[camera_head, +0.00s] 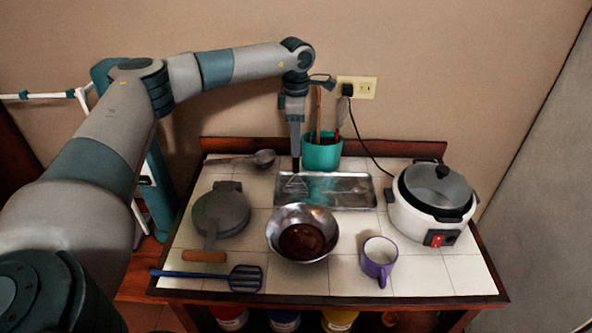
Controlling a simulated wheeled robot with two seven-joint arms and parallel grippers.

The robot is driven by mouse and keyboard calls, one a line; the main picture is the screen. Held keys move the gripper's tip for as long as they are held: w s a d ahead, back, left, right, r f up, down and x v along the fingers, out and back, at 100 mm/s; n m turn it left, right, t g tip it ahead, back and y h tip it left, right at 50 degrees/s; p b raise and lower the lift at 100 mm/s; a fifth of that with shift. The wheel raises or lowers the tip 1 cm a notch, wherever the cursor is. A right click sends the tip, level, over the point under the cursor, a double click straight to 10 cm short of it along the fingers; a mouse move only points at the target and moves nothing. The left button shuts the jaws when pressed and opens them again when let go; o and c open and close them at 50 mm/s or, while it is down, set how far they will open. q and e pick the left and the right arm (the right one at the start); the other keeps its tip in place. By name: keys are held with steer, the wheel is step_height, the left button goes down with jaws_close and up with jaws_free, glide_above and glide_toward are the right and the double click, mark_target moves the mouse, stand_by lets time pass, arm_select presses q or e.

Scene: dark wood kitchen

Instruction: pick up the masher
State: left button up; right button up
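The masher (295,184) has a dark upper part and a splayed wire head. The fingers hide some of the handle. I cannot tell whether the wire head touches the table or is slightly above it. My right gripper is not in view.
The tiled table (420,277) holds a metal tray (345,190), teal utensil holder (322,155), ladle (264,158), round grey pan (221,212), steel bowl (285,241), purple mug (379,268), blue slotted turner (245,277) and white cooker (415,222). A cord runs from the wall outlet.

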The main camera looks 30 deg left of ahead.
arm_select(q)
steer(key=shift+c, duration=0.6)
jaws_close()
steer(key=shift+r, duration=0.2)
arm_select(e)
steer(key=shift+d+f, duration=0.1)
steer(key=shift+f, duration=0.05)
